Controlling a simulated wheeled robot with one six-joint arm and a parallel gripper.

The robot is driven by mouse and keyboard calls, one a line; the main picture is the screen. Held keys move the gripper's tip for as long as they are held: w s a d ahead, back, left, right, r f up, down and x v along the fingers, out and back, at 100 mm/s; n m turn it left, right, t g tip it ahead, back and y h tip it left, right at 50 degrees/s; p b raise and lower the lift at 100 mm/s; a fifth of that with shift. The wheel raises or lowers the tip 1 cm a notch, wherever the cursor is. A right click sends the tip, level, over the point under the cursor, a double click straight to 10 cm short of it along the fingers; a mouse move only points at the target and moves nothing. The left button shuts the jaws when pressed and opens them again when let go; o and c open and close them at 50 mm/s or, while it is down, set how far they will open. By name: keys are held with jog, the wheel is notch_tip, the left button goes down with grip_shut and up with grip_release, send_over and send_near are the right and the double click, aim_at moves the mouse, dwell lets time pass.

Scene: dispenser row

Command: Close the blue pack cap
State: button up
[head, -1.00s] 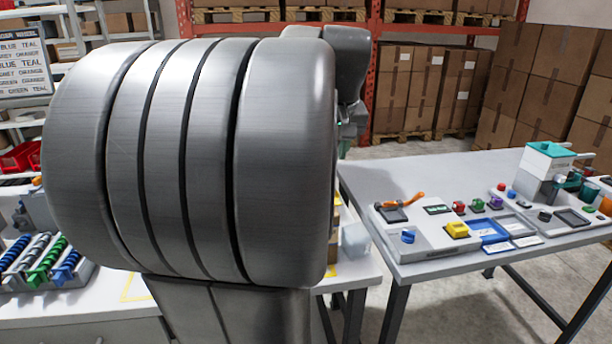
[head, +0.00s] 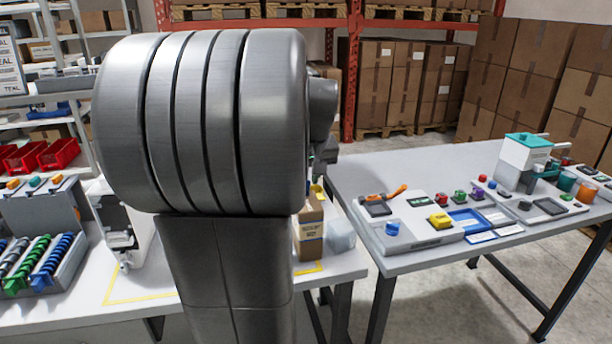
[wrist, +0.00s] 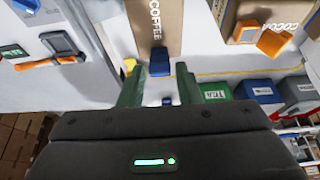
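In the wrist view, a brown pack marked COFFEE (wrist: 155,25) has a blue cap (wrist: 159,63) at its near end. The cap lies in line with the gap between the two green fingers of my gripper (wrist: 158,80). The fingers are apart, with space on both sides of the cap, and I see no contact. I cannot tell how far the cap is from the fingertips, or whether it is tilted. A smaller blue piece (wrist: 167,101) shows deeper between the fingers.
A COCOA pack (wrist: 287,12) with an orange cap (wrist: 272,43) is right of the coffee pack. A green TEA box (wrist: 213,94) and a blue box (wrist: 262,92) stand near the right finger.

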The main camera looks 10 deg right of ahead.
grip_shut()
jog(key=shift+r+p, duration=0.1)
jog(key=shift+p, duration=0.25)
jog(key=g+p, duration=0.1)
jog(key=p, duration=0.3)
jog(key=shift+w+r+g+p, duration=0.3)
jog(key=shift+w+r+g, duration=0.05)
jog(key=shift+w+g, duration=0.05)
jog(key=w+g+p, duration=0.1)
jog(key=g+p, duration=0.2)
jog(key=p, duration=0.4)
jog(key=shift+w+f, duration=0.1)
jog(key=shift+w, duration=0.1)
jog(key=g+p, duration=0.1)
jog(key=p, duration=0.2)
jog(key=shift+w+f+g, duration=0.15)
jog(key=shift+w+g, duration=0.15)
jog(key=shift+g, duration=0.1)
jog(key=shift+w+a+f+g+p, duration=0.1)
jog(key=shift+w+f+g+p, duration=0.25)
jog(key=shift+g+p, duration=0.4)
jog(key=shift+w+f+g, duration=0.25)
jog(key=shift+f+g, duration=0.1)
jog(key=shift+g, duration=0.6)
jog(key=shift+w+f+g, duration=0.25)
jog(key=shift+f+g, duration=0.05)
jog(key=shift+g, duration=0.6)
